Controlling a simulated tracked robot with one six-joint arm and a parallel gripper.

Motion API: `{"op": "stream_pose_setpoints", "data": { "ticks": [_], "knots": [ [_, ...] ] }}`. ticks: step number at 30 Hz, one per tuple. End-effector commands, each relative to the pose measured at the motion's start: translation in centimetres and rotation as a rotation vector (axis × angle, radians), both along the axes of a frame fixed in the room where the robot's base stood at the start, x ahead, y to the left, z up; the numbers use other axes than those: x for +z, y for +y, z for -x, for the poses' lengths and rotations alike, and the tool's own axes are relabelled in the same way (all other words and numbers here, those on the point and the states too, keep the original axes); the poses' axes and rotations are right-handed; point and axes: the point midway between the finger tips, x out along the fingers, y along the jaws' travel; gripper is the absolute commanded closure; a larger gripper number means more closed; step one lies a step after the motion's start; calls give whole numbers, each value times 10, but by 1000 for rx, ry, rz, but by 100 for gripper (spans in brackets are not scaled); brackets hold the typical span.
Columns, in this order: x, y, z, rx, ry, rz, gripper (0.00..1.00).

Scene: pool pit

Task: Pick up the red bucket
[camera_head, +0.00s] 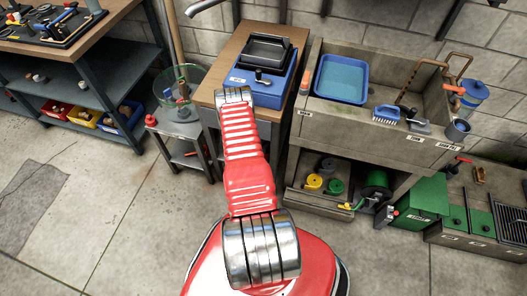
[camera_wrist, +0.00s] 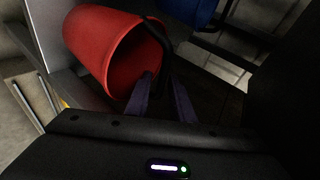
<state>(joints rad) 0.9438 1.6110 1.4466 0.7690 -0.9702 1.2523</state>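The red bucket (camera_wrist: 105,45) shows in the wrist view, tilted in the picture with its open mouth towards the lower right. Its dark handle (camera_wrist: 167,42) curves out from the rim and runs down towards the fingers. My gripper (camera_wrist: 163,80) has its two fingers apart, close to the mouth, with the lower part of the handle between them. Whether the fingers touch the handle is too dark to tell. In the head view my red arm reaches out to the wooden-topped bench (camera_head: 219,74); the bucket and fingers are hidden there.
A blue machine (camera_head: 245,84) stands on the bench. A concrete sink (camera_head: 345,115) with a blue tub (camera_head: 341,78) is at its right. A small metal stand (camera_head: 178,130) with a clear bowl (camera_head: 183,92) is at its left. The floor at front left is clear.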

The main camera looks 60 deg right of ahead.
Motion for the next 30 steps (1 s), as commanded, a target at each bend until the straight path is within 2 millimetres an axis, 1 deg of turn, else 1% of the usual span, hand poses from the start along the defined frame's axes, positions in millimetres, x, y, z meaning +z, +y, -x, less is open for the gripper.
{"op": "stream_pose_setpoints", "data": {
  "ticks": [1, 9, 30],
  "knots": [
    [0, 0, 0, 0, 0, 0, 82],
    [0, 0, 0, 0, 0, 0, 100],
    [0, 1, 0, 0, 1, -2, 100]
  ]
}}
